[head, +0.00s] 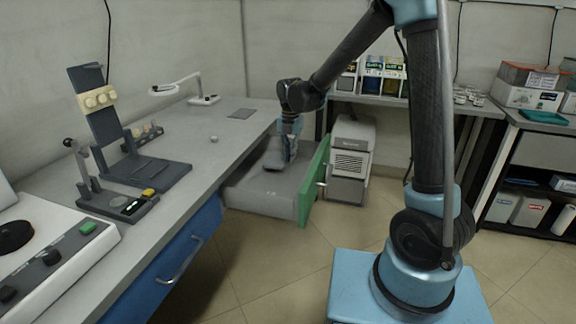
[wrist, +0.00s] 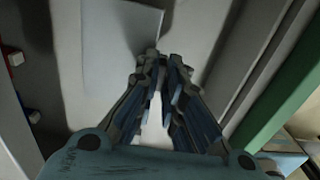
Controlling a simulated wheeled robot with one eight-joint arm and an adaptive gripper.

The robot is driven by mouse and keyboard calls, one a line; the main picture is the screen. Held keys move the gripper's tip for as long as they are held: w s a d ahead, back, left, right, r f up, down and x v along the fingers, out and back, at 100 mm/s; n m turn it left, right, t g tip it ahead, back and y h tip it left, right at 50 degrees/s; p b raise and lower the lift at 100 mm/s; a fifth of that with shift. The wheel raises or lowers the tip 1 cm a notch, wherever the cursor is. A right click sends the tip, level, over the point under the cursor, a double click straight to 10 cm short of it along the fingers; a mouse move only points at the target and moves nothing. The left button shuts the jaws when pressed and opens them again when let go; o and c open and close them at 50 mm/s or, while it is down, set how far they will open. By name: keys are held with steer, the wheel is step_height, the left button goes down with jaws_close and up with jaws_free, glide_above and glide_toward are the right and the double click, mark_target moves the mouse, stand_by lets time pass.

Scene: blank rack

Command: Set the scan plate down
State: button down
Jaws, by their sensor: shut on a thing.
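The scan plate, a flat pale grey sheet, shows in the wrist view (wrist: 115,40) at the upper left of my fingertips. In the head view, my gripper (head: 290,150) points down inside an open drawer (head: 305,190) with a green front. In the wrist view, my gripper (wrist: 162,62) has its fingers close together at the plate's near right edge, shut on it. The plate lies low over the drawer floor; I cannot tell whether it touches it. In the head view, a grey shape beside the fingers is partly hidden.
The drawer's walls stand close around my gripper. A grey cabinet unit (head: 352,160) stands behind the drawer.

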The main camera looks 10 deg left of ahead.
steer(key=shift+f, duration=2.15)
steer(key=c, duration=1.7)
jaws_free()
steer(key=shift+r, duration=0.1)
